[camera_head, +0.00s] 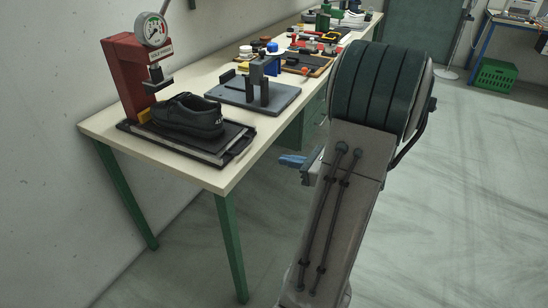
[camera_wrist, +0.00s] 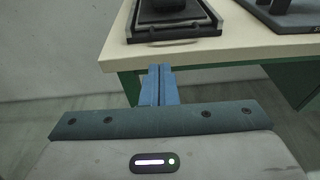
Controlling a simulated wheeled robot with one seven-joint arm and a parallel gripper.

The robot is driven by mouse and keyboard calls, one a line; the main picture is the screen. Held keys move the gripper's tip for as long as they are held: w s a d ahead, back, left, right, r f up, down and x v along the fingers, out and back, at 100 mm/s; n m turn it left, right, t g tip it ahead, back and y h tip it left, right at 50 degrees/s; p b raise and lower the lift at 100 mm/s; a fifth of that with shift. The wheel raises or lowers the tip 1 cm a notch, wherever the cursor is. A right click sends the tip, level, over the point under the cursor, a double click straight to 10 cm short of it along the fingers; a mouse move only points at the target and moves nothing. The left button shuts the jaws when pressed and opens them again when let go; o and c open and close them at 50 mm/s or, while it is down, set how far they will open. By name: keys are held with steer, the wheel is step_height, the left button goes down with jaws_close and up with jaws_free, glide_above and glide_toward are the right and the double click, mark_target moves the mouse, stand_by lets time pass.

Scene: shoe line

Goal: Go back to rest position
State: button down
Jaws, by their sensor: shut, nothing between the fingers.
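My gripper (camera_head: 291,160) shows in the head view as blue fingers poking out to the left of my arm, off the right side of the workbench and apart from it. In the wrist view its two blue fingers (camera_wrist: 159,78) lie side by side, shut and empty, with the bench edge beyond them. My arm hides part of the wrist in the head view.
The workbench (camera_head: 226,174) carries a black shoe (camera_head: 189,116) on a dark tray (camera_head: 235,149), under a red gauge press (camera_head: 124,73). A grey fixture plate (camera_head: 283,100) and several small tools stand farther back. A green crate (camera_head: 495,75) sits far right. The floor right of my arm is clear.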

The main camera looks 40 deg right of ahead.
steer(key=shift+s+d+r, duration=0.1)
steer(key=shift+s, duration=0.3)
steer(key=s+a+r+n+g+y+p, duration=0.1)
steer(key=a+r+n+g+p, duration=0.1)
steer(key=a+n+g, duration=0.6)
steer(key=s+a+r+n+g+y+p, duration=0.1)
steer(key=a+r+n+g+p, duration=0.15)
steer(key=a+n, duration=0.75)
steer(key=s+a+r+n+h+p, duration=0.1)
steer(key=s+a+r+n+h, duration=0.1)
steer(key=n, duration=0.4)
steer(key=s+a+r+n+g+h+p, duration=0.1)
steer(key=s+a+r+n+h+p, duration=0.1)
steer(key=a+n+h, duration=0.4)
steer(key=shift+s+r+n, duration=0.6)
steer(key=shift+s+r, duration=0.25)
steer(key=shift+s, duration=0.35)
